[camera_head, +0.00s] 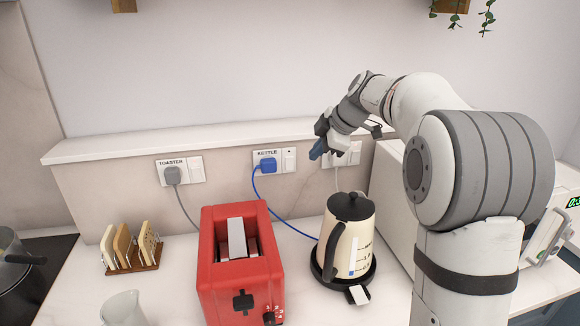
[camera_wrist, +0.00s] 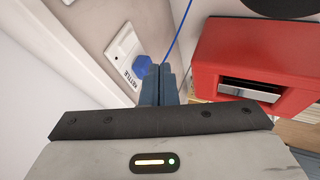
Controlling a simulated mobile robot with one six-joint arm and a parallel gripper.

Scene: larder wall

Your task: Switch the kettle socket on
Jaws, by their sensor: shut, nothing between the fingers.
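The kettle socket (camera_head: 289,169) is a white wall plate labelled KETTLE. A blue plug (camera_head: 267,165) with a blue cord sits in its left half, and a white rocker switch (camera_head: 289,158) is in its right half. I cannot tell the switch's position. My gripper (camera_head: 317,152) is shut and empty, its blue fingers just right of the plate, apparently apart from it. In the wrist view the shut fingers (camera_wrist: 159,72) appear beside the blue plug (camera_wrist: 143,67), with part of the socket plate (camera_wrist: 120,48) visible. The cream kettle (camera_head: 349,240) stands on its black base.
The toaster socket (camera_head: 196,170) with a grey plug is to the left. Another socket (camera_head: 354,153) is partly behind my gripper. A red toaster (camera_head: 215,275), a toast rack (camera_head: 135,266) and a glass jug (camera_head: 122,308) stand on the counter. A ledge (camera_head: 110,148) runs above the sockets.

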